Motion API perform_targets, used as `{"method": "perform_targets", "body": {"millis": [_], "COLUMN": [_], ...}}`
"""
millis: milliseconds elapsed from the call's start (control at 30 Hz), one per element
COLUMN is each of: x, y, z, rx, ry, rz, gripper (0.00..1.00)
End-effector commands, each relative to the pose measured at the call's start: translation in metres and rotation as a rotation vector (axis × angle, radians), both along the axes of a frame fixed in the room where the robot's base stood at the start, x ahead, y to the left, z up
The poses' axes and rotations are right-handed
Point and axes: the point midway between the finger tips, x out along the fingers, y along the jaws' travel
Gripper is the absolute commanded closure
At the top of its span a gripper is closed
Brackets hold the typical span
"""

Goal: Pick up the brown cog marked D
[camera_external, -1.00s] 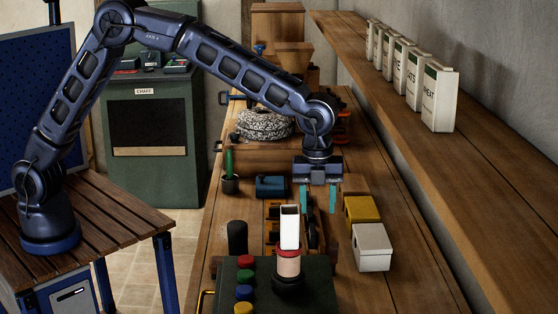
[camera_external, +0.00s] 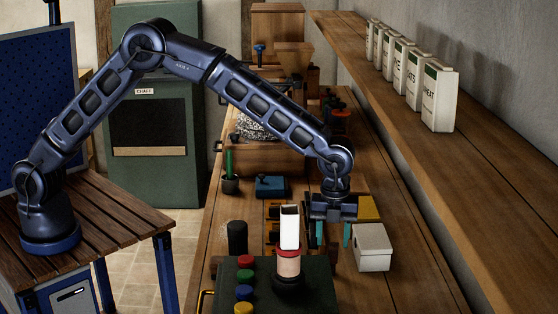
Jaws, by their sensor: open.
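My gripper (camera_external: 333,236) points down over the bench, its two teal fingers apart with nothing seen between them. It is behind and right of the upright white tube and just left of the white box. Low wooden and dark parts sit on the bench around and below the fingers, partly hidden by the gripper and the tube. I cannot make out a brown cog or a letter D among them.
A white tube (camera_external: 290,228) rises from the dark green button panel (camera_external: 318,278) in front. A blue box (camera_external: 271,187) sits farther back. A shelf (camera_external: 450,150) runs along the right.

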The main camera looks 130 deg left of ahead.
Motion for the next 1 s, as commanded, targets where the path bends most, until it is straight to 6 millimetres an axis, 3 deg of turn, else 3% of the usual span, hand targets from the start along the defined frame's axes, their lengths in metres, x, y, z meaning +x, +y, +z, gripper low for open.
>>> {"method": "perform_targets", "body": {"millis": [333,600,633,867,1000], "x": [0.000,0.000,0.000,0.000,0.000], "y": [0.006,0.007,0.007,0.007,0.006], "z": [-0.043,-0.048,-0.048,-0.048,-0.048], "rx": [-0.001,0.001,0.000,-0.001,-0.001], "ry": [0.003,0.001,0.000,0.001,0.001], "rz": [-0.001,0.000,0.000,0.000,0.000], "gripper": [0.53,0.53,0.55,1.00,1.00]}}
